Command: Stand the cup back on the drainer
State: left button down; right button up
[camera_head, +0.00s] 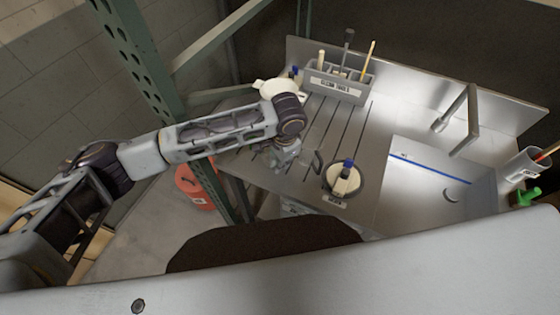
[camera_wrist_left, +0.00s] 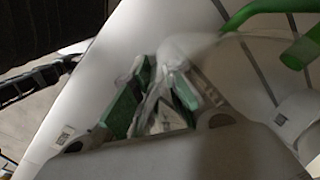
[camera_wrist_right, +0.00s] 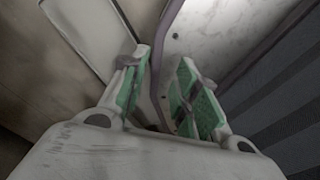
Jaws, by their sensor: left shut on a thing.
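The drainer (camera_head: 322,134) is the grooved steel surface left of the sink in the head view. My left gripper (camera_head: 287,160) hangs over its front left part, with its arm covering some of that side. In the left wrist view its green-padded fingers (camera_wrist_left: 160,78) are shut on a pale, translucent thing, which seems to be the cup (camera_wrist_left: 232,75). The cup's outline is faint, and I cannot tell its tilt or whether it touches the drainer. My right gripper (camera_wrist_right: 162,65) is open in the right wrist view, with no held object visible. It is outside the head view.
A round pot (camera_head: 343,181) with a blue-topped item stands on the front of the drainer. A grey caddy (camera_head: 338,86) with tools stands at the back. The sink (camera_head: 440,185) and tap (camera_head: 465,120) are to the right. A green post (camera_head: 150,75) rises beside my left arm.

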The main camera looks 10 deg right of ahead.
pick_arm(q)
jog(key=c, duration=1.5)
grip_release()
jog(key=shift+f, duration=0.1)
jog(key=shift+r, duration=0.75)
jog(key=r, duration=1)
jog(key=shift+s+d+r, duration=0.3)
jog(key=shift+s+d, duration=0.1)
pick_arm(e)
jog(key=shift+w+d+f, duration=0.15)
jog(key=shift+d+f, duration=0.05)
jog(key=shift+d, duration=0.3)
